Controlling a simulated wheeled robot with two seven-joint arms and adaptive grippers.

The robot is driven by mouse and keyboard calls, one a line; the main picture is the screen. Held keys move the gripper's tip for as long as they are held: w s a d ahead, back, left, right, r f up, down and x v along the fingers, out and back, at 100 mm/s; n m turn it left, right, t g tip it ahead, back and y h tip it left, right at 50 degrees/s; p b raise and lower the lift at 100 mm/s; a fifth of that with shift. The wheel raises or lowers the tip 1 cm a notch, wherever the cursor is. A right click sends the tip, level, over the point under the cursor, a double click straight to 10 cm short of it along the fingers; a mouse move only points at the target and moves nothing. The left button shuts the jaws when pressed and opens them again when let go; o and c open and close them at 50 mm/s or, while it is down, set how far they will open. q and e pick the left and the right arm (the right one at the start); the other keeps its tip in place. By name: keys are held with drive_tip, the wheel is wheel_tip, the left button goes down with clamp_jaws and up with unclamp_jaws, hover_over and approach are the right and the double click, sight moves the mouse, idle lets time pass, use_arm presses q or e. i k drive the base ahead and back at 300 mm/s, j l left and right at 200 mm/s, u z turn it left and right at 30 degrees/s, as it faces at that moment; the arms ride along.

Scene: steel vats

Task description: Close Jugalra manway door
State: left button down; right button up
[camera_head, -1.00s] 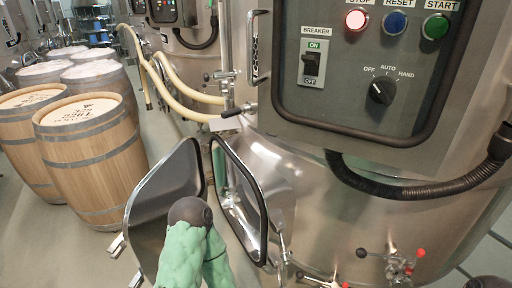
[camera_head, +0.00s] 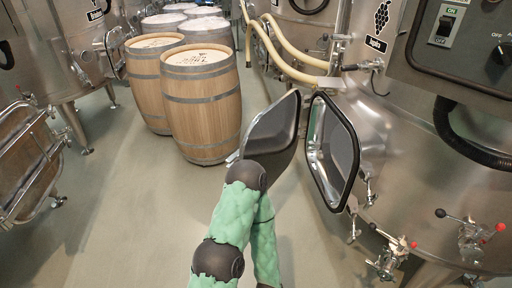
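The manway door (camera_head: 284,119) is a grey metal panel with a dark rim, standing open on the left side of its opening. The manway opening (camera_head: 312,137) in the steel vat (camera_head: 395,125) is a rounded frame with a black seal, and it is uncovered. My arm, in green padding with dark joints, rises from the bottom and overlaps the door's lower left part. Whether it touches the door cannot be told. No gripper fingers show; the end of the arm is hidden.
Wooden barrels (camera_head: 202,110) stand at the upper left. Another steel vat with an oval hatch (camera_head: 28,160) is at the far left. A control box (camera_head: 463,62) is at upper right. The floor (camera_head: 120,225) at left is clear.

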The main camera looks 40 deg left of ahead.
sight(271, 140)
drive_tip(key=u, duration=1.95)
drive_tip(key=i+j+u, duration=0.15)
drive_tip(key=i+u, duration=0.5)
drive_tip(key=u, duration=0.25)
drive_tip(key=i+l+u, duration=0.1)
drive_tip(key=i+u, duration=0.35)
drive_tip(key=i+z, duration=0.35)
drive_tip(key=i, duration=0.35)
drive_tip(key=i+z, duration=0.35)
drive_tip(key=i, duration=0.35)
drive_tip(key=z, duration=3.1)
